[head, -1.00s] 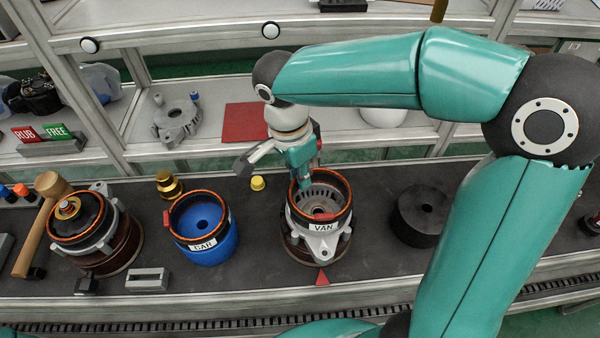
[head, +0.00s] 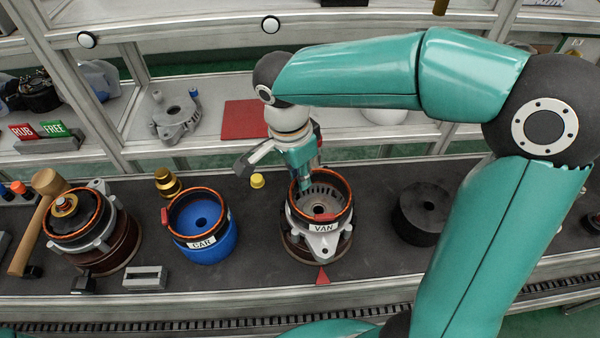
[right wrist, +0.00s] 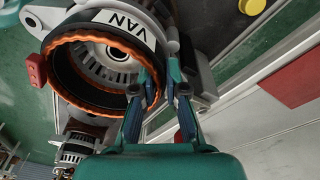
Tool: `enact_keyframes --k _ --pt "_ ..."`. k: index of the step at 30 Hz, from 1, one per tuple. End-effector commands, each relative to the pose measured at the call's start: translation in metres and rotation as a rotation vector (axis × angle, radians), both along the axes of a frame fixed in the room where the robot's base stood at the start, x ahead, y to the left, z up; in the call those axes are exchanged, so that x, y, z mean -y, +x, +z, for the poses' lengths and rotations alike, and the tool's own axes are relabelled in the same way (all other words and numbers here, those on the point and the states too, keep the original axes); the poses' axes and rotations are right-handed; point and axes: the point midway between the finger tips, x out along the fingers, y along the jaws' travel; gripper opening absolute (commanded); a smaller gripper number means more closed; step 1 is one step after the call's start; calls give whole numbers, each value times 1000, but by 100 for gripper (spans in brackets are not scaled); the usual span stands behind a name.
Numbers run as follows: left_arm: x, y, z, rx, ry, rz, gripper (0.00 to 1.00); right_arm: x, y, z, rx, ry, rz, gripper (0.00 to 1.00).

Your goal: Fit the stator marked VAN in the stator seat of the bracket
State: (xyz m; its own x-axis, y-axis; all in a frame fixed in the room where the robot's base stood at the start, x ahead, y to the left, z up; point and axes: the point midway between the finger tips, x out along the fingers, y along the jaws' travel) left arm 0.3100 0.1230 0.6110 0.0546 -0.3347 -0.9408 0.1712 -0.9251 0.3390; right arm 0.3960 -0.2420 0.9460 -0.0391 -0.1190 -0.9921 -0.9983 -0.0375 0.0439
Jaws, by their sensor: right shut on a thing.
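The stator marked VAN (head: 322,227) is a dark ring with an orange winding around its rim, a white label in front and a red block on its front side. It is over the silver bracket (head: 322,246), centre of the bench; I cannot tell whether it is fully down in the seat. My right gripper (head: 304,187) reaches down on the ring's back left and is shut on its wall. In the right wrist view, the fingers (right wrist: 165,90) straddle the rim of the stator (right wrist: 90,70). My left gripper is not in view.
A blue holder (head: 207,248) with a stator marked CAR stands to the left. A dark cylinder (head: 420,215) stands to the right. A small yellow cap (head: 257,181) lies behind.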

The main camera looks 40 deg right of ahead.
Motion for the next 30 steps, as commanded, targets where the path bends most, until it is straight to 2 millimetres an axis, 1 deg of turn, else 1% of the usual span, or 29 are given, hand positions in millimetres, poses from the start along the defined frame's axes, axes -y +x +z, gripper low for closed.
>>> enact_keyframes --k 17,18,23,30 --pt "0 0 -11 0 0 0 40 0 0 -12 1 0 -1 0" --pt "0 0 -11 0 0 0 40 0 0 -11 2 0 -1 13" --pt "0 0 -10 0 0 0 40 0 0 -11 1 0 0 40" --pt "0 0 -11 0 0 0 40 0 0 -13 -2 0 1 41"
